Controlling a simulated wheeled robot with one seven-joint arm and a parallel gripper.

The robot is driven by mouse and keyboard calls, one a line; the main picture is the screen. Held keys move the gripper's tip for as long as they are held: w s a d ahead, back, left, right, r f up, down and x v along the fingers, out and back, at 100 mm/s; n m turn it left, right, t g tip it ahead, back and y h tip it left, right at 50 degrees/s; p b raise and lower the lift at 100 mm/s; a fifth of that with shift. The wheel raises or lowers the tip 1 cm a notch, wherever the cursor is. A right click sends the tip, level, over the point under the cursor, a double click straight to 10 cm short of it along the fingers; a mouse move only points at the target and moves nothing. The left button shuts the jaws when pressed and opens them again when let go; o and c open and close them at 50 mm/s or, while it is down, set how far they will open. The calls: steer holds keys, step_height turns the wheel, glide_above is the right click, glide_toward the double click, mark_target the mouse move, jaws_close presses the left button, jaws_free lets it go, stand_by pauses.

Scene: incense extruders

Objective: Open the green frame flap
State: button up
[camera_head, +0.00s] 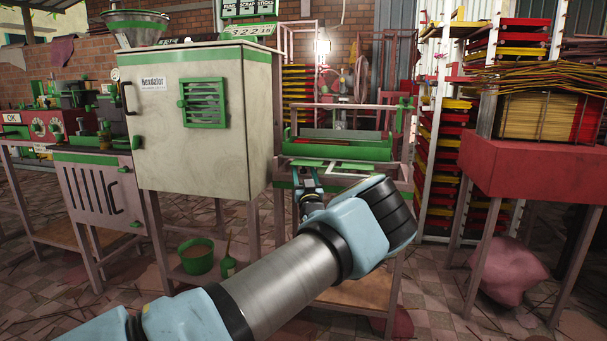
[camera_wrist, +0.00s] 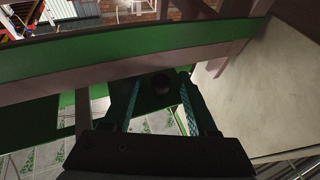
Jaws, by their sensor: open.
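A light green flat frame (camera_head: 345,168) sits low at the front of the extruder's side stand, below a long green trough (camera_head: 345,149). I cannot tell for sure which green part is the flap. My gripper (camera_head: 304,173) is at the left end of this frame, and its tips are small there. In the wrist view my gripper (camera_wrist: 161,98) is open, with its two fingers apart. A wide green panel with a pale lower edge (camera_wrist: 110,58) crosses just beyond the fingertips.
The cream cabinet (camera_head: 165,150) with a green louvred vent (camera_head: 205,103) stands close to the left of my gripper; its pale wall (camera_wrist: 265,95) fills the right of the wrist view. A red table (camera_head: 530,160) and stacked tray rack (camera_head: 440,130) stand right. A green bucket (camera_head: 196,258) sits below.

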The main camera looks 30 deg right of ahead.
steer(key=shift+w, duration=0.15)
steer(key=shift+c, duration=0.2)
jaws_close()
stand_by(0.3)
